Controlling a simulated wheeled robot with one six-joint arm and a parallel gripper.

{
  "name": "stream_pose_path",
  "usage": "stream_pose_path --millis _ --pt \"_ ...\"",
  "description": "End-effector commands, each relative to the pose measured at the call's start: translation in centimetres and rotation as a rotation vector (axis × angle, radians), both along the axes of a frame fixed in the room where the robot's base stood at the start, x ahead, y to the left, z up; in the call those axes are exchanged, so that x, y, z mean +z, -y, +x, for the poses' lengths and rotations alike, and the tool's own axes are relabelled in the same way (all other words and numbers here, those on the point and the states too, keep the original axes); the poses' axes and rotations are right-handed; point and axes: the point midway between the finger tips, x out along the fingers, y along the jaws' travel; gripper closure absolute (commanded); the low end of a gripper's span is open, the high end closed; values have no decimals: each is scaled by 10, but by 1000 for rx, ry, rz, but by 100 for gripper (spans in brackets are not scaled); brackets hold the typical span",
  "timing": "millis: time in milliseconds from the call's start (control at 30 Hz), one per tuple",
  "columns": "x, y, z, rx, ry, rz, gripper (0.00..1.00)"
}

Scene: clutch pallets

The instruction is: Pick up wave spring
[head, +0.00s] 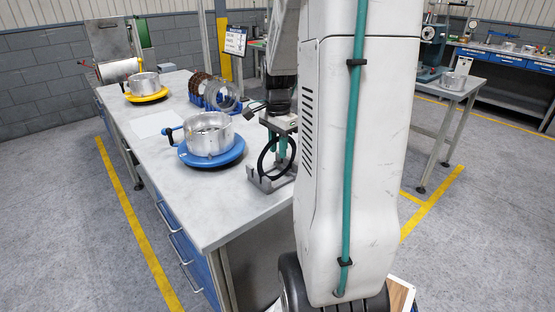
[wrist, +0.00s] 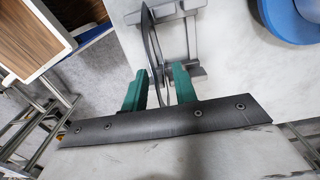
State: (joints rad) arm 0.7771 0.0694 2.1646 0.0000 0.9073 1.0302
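The wave spring, a thin dark ring (head: 262,160), stands upright in a grey metal holder (head: 268,184) near the right edge of the workbench. In the wrist view the spring (wrist: 151,42) is seen nearly edge-on, rising from the holder (wrist: 194,42). My gripper (wrist: 160,84) has two teal fingers, one on each side of the ring, with a visible gap between them. It looks open around the spring; I see no firm contact. In the head view my gripper (head: 279,146) is at the ring's upper part, partly hidden by my arm.
A silver housing (head: 209,133) sits on a blue round plate (head: 212,155) left of the holder. Behind it are a blue rack with upright discs (head: 222,95) and another housing (head: 145,83) on a yellow plate. The bench front (head: 225,220) is clear.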

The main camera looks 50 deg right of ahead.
Motion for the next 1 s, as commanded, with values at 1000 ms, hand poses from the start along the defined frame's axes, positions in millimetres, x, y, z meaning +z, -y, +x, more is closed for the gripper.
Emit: stream_pose_path --millis 1000 --pt "38 0 0 1 2 -3 100"
